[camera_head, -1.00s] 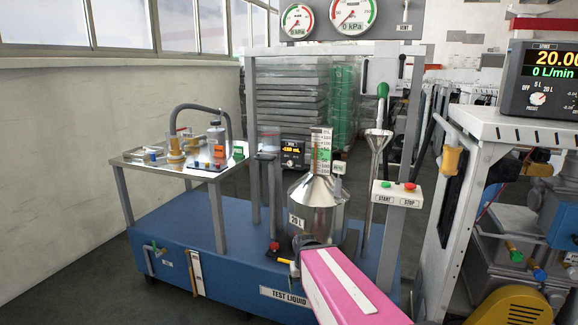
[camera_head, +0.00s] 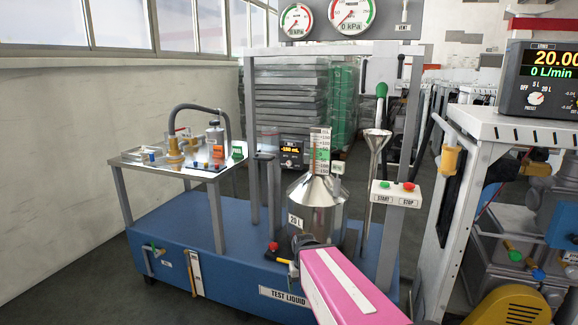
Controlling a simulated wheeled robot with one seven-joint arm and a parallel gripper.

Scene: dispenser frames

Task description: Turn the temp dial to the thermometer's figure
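I cannot make out a dial labelled temp or a thermometer's figure. A small dark box with an amber display (camera_head: 291,151), reading roughly -150 mL, stands behind the steel vessel; its lower controls are too small to read. The steel 20 L vessel (camera_head: 316,203) has a graduated neck scale (camera_head: 320,152). A white preset selector knob (camera_head: 536,98) sits on the dark litres display box (camera_head: 543,78) at right, which shows 20.00 and 0 L/min. My pink arm link reaches in from the bottom, in front of the vessel.
The blue test liquid base (camera_head: 240,245) carries a side table (camera_head: 150,160) with fittings, a funnel (camera_head: 376,145) and a start/stop box (camera_head: 397,192). Pressure gauges (camera_head: 352,14) are at the top. Grey floor (camera_head: 90,270) is open at left.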

